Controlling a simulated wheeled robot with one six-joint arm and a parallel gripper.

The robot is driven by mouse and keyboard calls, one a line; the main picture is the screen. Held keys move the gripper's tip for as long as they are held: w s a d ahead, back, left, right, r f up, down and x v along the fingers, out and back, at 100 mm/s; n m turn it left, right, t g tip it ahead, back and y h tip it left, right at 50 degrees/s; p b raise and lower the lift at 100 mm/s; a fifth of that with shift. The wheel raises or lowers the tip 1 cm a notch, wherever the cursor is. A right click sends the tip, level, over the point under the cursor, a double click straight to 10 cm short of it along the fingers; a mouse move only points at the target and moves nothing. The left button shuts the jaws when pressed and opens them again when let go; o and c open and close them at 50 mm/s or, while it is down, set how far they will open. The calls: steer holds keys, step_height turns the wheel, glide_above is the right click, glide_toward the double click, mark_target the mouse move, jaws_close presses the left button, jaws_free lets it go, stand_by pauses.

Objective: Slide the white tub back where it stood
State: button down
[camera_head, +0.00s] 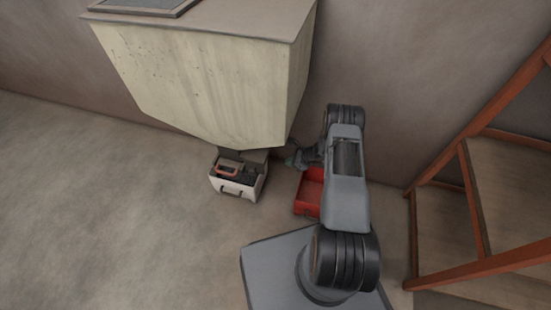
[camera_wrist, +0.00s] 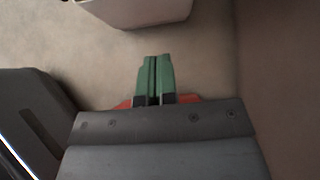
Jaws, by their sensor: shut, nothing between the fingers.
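The white tub (camera_head: 229,187) stands on the floor under the hopper's narrow lower end, upright. It has a dark handle on its front and holds dark stuff and a red-orange thing. My gripper (camera_head: 294,160) is to the right of the tub and apart from it, beside the hopper's lower right side. In the wrist view, its green fingers (camera_wrist: 154,75) are shut together with nothing between them. A pale body (camera_wrist: 138,12) shows at the top of the wrist view, ahead of the fingertips; I cannot tell whether it is the tub or the hopper.
The large cream hopper (camera_head: 205,85) overhangs the tub. A red bin (camera_head: 309,192) stands on the floor to the right, partly hidden by my arm; red also shows behind my fingers (camera_wrist: 124,104). Orange-framed steps (camera_head: 480,190) stand at right. The floor at left is clear.

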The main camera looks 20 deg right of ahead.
steer(key=w+a+r+b+x, duration=0.1)
steer(key=b+x, duration=0.4)
steer(key=x, duration=0.7)
steer(key=shift+a+r, duration=0.25)
steer(key=shift+a, duration=0.05)
steer(key=shift+w, duration=0.15)
